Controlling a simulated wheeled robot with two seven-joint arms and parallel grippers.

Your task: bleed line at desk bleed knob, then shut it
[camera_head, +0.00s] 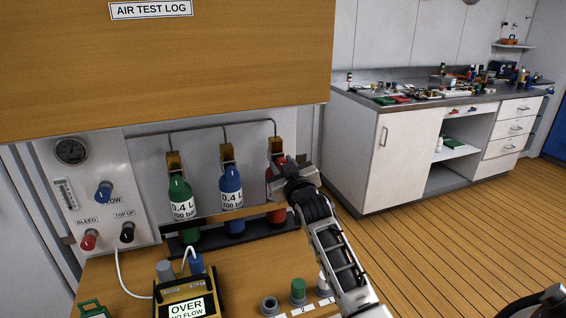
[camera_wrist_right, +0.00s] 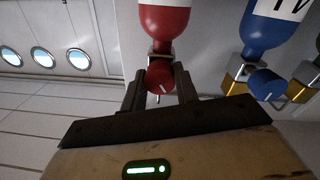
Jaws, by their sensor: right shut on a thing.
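The bleed knob (camera_head: 89,240) is red and sits low on the white desk panel (camera_head: 100,160) in the head view, under a BLEED label. No gripper is near it. My right gripper (camera_head: 290,172) is at the top of the red bottle (camera_head: 272,187), to the right of the panel. In the right wrist view its two fingers (camera_wrist_right: 160,88) are shut on the red valve knob (camera_wrist_right: 159,76) of that bottle, which also shows there (camera_wrist_right: 165,20). The arm hides part of the bottle in the head view. My left gripper is not in view.
A black top-up knob (camera_head: 127,232), a blue flow knob (camera_head: 104,191) and a gauge (camera_head: 71,151) share the panel. Green (camera_head: 178,190) and blue (camera_head: 231,182) bottles stand beside the red one. A yellow meter (camera_head: 184,300) reads "OVER NO FLOW". A wooden cabinet (camera_head: 220,80) overhangs the bottles.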

